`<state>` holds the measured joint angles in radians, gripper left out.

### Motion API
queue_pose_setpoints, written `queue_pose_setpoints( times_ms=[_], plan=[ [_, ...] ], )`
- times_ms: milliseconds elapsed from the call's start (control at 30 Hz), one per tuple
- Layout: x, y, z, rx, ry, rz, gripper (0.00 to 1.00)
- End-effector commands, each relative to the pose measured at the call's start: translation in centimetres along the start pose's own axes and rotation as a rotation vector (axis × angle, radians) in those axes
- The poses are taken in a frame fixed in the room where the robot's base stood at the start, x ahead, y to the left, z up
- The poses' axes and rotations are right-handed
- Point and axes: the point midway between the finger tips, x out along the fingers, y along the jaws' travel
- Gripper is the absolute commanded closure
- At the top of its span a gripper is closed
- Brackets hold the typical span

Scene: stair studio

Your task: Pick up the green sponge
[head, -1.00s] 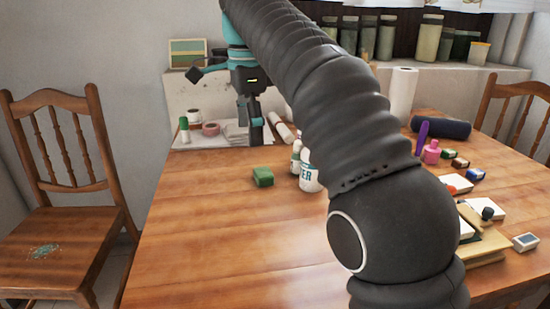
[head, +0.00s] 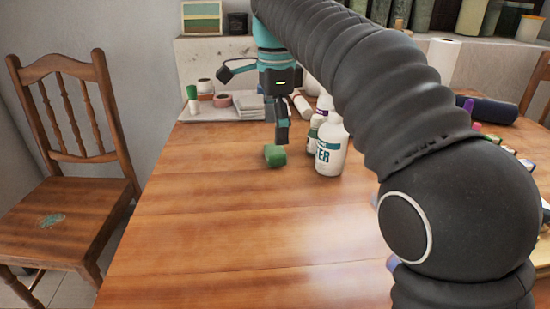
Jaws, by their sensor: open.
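The green sponge (head: 274,157) lies on the wooden table (head: 215,220), left of a white bottle with "ER" lettering. My gripper (head: 281,138) is open and points down, its fingertips close to the sponge's upper right edge in the picture. I cannot tell whether they touch it. The gap between the fingers is hard to see from here, and the sponge does not look held.
The lettered white bottle (head: 331,148) stands close to the right of my gripper, with a smaller bottle (head: 313,133) behind it. A tray with grey cloths (head: 249,105) and pink tape (head: 222,100) is at the back left. The table's front left is clear.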

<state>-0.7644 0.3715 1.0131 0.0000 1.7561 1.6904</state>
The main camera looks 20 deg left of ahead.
Motion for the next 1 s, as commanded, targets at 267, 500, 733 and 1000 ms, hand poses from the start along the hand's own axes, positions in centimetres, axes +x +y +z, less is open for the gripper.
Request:
queue_pose_setpoints(
  times_ms=[267,500,733,1000],
  plan=[
    [3.7,0.3,0.4,0.002,0.000,0.002,0.12],
    [5.2,0.3,0.4,0.002,0.000,0.001,0.12],
    [5.1,0.3,0.4,0.002,0.000,0.001,0.22],
    [5.1,0.3,0.4,0.002,0.000,0.001,0.61]
  ],
)
